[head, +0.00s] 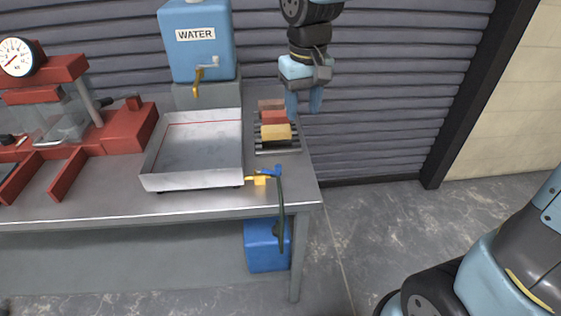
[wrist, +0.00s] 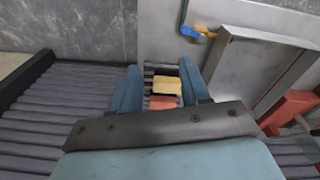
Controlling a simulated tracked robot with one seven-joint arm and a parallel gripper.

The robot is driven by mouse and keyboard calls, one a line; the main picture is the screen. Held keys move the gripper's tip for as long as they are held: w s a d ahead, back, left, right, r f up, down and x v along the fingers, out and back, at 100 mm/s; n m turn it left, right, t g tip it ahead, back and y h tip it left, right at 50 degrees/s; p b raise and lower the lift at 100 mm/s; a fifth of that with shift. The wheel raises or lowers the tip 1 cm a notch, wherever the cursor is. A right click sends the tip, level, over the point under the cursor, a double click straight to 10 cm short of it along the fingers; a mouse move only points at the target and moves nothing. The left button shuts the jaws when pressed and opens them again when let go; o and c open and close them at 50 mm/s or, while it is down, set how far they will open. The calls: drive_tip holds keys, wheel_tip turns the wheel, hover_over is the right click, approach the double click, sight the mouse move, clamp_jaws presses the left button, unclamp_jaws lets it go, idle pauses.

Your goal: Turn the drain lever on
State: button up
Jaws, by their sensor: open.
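The drain lever (head: 272,171) is a small blue handle on a yellow valve (head: 257,181) at the right front side of the metal tray (head: 193,185). A dark green hose (head: 281,205) hangs from the valve over the table edge. In the wrist view the blue lever (wrist: 191,32) shows at the top, beyond my fingers, with the yellow fitting (wrist: 206,34) beside it. My gripper (head: 303,104) is open and empty. It is above the rack at the table's back right, apart from the lever and farther back than it.
A rack (head: 281,149) holds a yellow block (head: 275,132) and red blocks behind it. A blue water tank (head: 196,50) with a tap stands behind the tray. A red press (head: 115,130) is at left. A blue container (head: 262,247) sits below the table. Free floor lies to the right.

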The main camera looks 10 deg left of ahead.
drive_tip(key=n, duration=0.1)
approach(278, 165)
drive_tip(key=shift+g, duration=0.4)
drive_tip(key=f, duration=0.8)
drive_tip(key=shift+w+f, duration=0.35)
drive_tip(key=shift+f, duration=0.05)
clamp_jaws()
